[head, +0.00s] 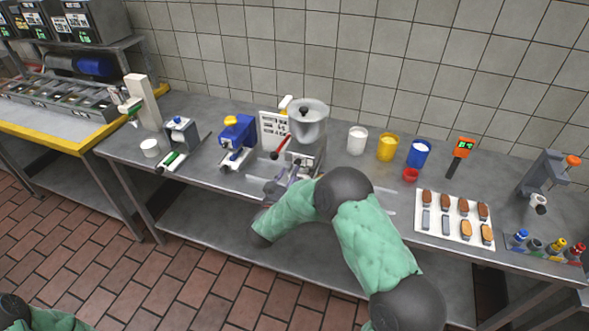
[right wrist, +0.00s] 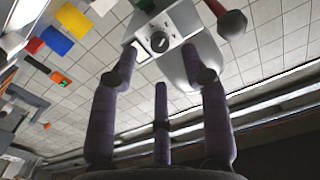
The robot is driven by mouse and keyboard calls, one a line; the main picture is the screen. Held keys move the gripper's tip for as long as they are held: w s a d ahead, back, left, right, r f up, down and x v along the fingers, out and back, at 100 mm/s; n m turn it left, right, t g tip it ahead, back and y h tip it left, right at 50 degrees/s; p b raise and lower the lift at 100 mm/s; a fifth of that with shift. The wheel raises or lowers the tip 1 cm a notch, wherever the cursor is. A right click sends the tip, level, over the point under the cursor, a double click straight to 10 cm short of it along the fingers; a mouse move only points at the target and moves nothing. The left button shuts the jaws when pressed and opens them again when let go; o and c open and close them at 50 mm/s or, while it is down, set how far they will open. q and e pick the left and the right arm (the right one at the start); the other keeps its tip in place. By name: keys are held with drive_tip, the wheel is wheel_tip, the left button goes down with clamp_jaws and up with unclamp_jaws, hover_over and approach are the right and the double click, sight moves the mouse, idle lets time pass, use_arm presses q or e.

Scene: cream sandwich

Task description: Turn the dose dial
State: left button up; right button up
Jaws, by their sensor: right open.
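The dose dial (right wrist: 159,42) is a small dark round knob on a pale square plate on the front of the filling machine (head: 308,128). In the right wrist view it lies between the tips of my right gripper (right wrist: 160,60), which is open and empty. I cannot tell whether any finger touches the dial. In the head view my right gripper (head: 284,186) is low in front of the machine, and the dial cannot be made out there. My left gripper is out of view; only a bit of my left arm shows at the bottom left corner.
A blue device (head: 238,134) stands to the left. White, yellow and blue tubs and a tray (head: 426,231) of small cakes are to the right.

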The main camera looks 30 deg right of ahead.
drive_tip(key=v, duration=0.6)
drive_tip(key=shift+a, duration=0.25)
drive_tip(key=shift+s, duration=0.15)
